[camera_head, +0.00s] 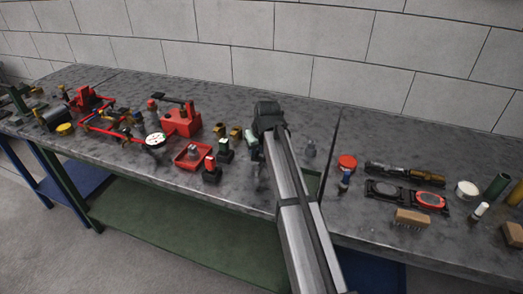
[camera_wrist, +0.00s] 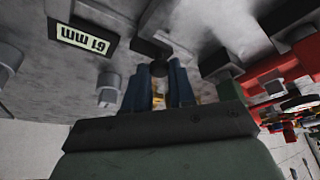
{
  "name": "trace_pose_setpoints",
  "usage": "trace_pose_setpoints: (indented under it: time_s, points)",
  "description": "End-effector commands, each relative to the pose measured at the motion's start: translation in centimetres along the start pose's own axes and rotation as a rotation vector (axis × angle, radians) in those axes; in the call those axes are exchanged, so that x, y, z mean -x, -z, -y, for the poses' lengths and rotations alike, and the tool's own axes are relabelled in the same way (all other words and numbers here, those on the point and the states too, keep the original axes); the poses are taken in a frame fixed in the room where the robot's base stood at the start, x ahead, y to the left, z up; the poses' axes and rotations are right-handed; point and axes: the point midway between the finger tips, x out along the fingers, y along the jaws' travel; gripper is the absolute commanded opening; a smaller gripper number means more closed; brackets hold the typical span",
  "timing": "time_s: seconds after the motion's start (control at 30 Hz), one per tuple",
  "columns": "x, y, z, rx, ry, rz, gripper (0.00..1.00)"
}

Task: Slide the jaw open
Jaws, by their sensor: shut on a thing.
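My gripper (camera_wrist: 159,84) shows in the wrist view with its two blue fingers close together. They are shut on a small dark round knob (camera_wrist: 158,68), which I take to be part of the jaw piece. A dark-framed plate (camera_wrist: 83,35) with an upside-down "mm" reading lies to the upper left of the fingers. A grey block-like part (camera_wrist: 108,91) stands just left of them. In the head view my arm reaches over the middle of the bench and hides the fingertips and most of the held thing.
The grey bench (camera_head: 350,222) carries red pump parts (camera_head: 182,122) and a red tray (camera_head: 193,156) on the left. A red-capped item (camera_head: 346,162), a dark case with a red meter (camera_head: 430,200) and a brush (camera_head: 411,217) lie on the right. A block wall stands behind.

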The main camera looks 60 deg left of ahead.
Motion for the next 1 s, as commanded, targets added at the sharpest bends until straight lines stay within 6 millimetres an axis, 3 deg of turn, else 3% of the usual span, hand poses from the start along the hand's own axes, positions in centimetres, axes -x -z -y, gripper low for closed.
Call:
trace_pose_setpoints:
  time_s: [0.17, 0.2, 0.43, 0.77, 1.0]
  points:
    - [0.1, -0.1, -0.1, 0.0, 0.0, 0.0, 0.0]
    - [0.1, -0.1, -0.1, 0.0, 0.0, 0.0, 0.28]
    - [0.0, -0.1, -0.1, 0.0, 0.0, 0.0, 0.5]
    - [0.5, -0.1, -0.1, 0.0, 0.0, -0.001, 0.5]
    - [3.7, -0.1, -0.1, 0.0, -0.001, -0.003, 0.5]
